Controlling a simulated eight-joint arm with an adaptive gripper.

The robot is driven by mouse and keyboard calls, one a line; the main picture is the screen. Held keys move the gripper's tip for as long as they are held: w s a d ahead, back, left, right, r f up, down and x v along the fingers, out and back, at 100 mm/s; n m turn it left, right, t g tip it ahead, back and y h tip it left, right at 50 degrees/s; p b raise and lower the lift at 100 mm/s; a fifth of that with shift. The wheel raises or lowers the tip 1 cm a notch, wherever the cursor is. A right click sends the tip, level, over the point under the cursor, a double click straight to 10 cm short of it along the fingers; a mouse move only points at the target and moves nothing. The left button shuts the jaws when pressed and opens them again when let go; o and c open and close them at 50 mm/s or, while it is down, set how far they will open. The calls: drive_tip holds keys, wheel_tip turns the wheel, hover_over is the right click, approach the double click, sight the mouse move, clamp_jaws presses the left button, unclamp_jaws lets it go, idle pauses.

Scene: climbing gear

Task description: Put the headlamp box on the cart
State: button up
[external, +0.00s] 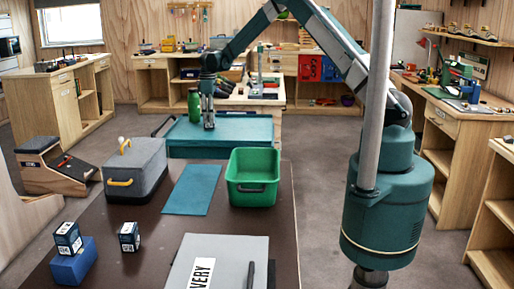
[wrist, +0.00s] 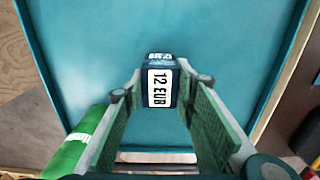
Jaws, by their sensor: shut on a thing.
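A small dark blue box with a white "12 EUR" label (wrist: 160,88), apparently the headlamp box, sits between the fingers of my gripper (wrist: 162,98) in the wrist view. The gripper is shut on it. In the external view my gripper (external: 208,124) points down over the teal top of the cart (external: 245,132), left of its middle. The fingers largely hide the box there. The teal cart top also fills much of the wrist view (wrist: 235,40). I cannot tell whether the box touches the top.
A green bottle (external: 193,105) stands close left of my gripper, also visible in the wrist view (wrist: 75,145). The near table holds a green bin (external: 253,190), a grey case (external: 135,165), and two small boxes (external: 68,238) (external: 129,236), one on a blue block (external: 73,264).

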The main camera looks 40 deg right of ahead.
drive_tip(key=shift+f, duration=0.35)
drive_tip(key=o, duration=0.9)
drive_tip(key=shift+r, duration=0.2)
wheel_tip(320, 180, up, 12)
idle(0.5)
idle(0.4)
